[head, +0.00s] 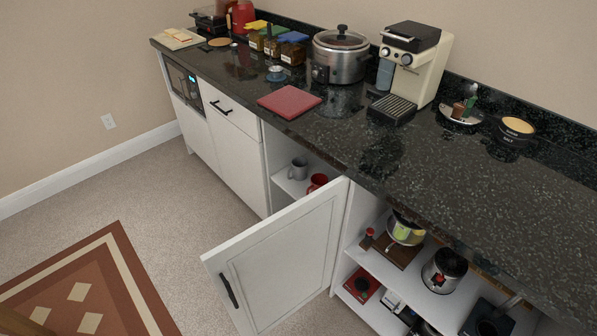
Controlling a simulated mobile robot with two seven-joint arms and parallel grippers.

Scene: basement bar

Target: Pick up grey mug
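A grey mug (298,168) stands upright on a white shelf inside the cabinet, below the dark counter. A red mug (317,182) stands just to its right, partly hidden by the open cabinet door (283,262). The grey mug is in clear view, left of the door's top edge. Neither of my grippers shows in the head view, so I cannot see whether they are open or shut.
The black counter (440,165) carries a red board (289,101), a steel cooker (340,55) and a coffee machine (412,65). The white door juts out over the floor. Open shelves on the right hold a pot (405,230). Carpet at left front is clear.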

